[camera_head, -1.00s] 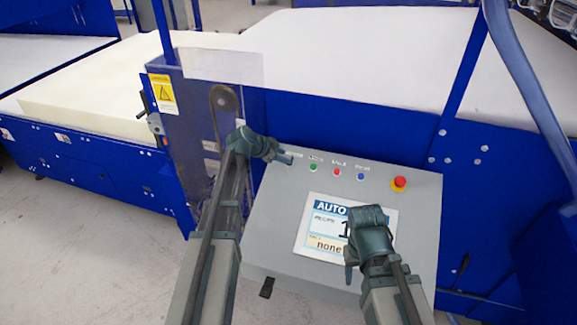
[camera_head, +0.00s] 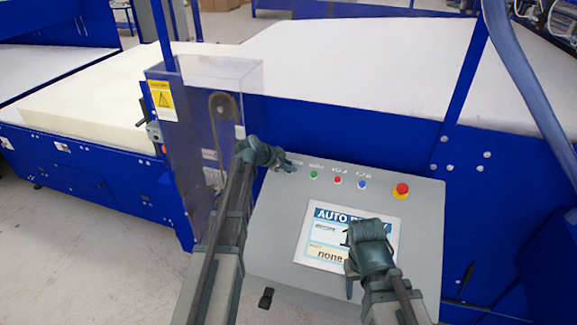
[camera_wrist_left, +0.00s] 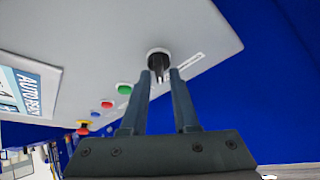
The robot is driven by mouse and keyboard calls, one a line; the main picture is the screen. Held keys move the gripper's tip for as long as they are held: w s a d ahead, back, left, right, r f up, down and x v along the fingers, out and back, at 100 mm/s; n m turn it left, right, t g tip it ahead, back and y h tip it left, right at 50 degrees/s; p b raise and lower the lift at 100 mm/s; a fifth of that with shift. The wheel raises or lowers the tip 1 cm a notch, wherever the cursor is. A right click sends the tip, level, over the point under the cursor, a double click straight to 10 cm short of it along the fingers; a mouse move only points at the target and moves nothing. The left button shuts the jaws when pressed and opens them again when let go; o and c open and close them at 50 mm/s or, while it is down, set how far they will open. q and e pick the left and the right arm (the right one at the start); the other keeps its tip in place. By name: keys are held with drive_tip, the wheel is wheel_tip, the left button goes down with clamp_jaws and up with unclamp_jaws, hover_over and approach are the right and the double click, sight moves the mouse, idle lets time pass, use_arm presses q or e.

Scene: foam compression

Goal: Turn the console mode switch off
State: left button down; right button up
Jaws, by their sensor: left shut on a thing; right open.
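The grey console (camera_head: 285,220) stands in front of the blue machine. Its black mode switch (camera_wrist_left: 158,62) shows in the left wrist view, between the tips of my left gripper (camera_wrist_left: 160,76). In the head view my left gripper (camera_head: 287,163) is at the console's upper left corner and hides most of the switch. It is shut on the switch knob. My right gripper (camera_head: 362,240) is open in front of the console screen (camera_head: 323,238) and covers part of it. The screen reads AUTO at the top and "none" at the bottom.
Green (camera_head: 314,175), red (camera_head: 338,180) and blue (camera_head: 362,184) buttons run along the console top, with a red emergency stop (camera_head: 401,190) at the right. A clear guard panel (camera_head: 190,110) stands at the left. A foam block (camera_head: 90,95) lies on the machine bed behind.

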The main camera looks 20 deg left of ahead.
idle(0.3)
use_arm(q)
drive_tip(key=n, duration=0.2)
drive_tip(key=n+t+y+b, duration=0.1)
drive_tip(key=n, duration=0.1)
drive_tip(key=shift+s+y, duration=0.1)
drive_tip(key=shift+y, duration=0.2)
drive_tip(key=n+t+y, duration=0.1)
drive_tip(key=n+y, duration=0.1)
drive_tip(key=n, duration=0.3)
drive_tip(key=n+y, duration=0.1)
drive_tip(key=n, duration=0.2)
drive_tip(key=n+y, duration=0.2)
drive_tip(key=n, duration=0.1)
drive_tip(key=shift+n+g+y+p, duration=0.25)
drive_tip(key=shift+n+g+y, duration=0.2)
drive_tip(key=shift+n, duration=0.65)
drive_tip(key=shift+n+g+y+p, duration=0.2)
drive_tip(key=shift+n+g+y, duration=0.25)
drive_tip(key=shift+n, duration=0.65)
drive_tip(key=shift+f, duration=0.1)
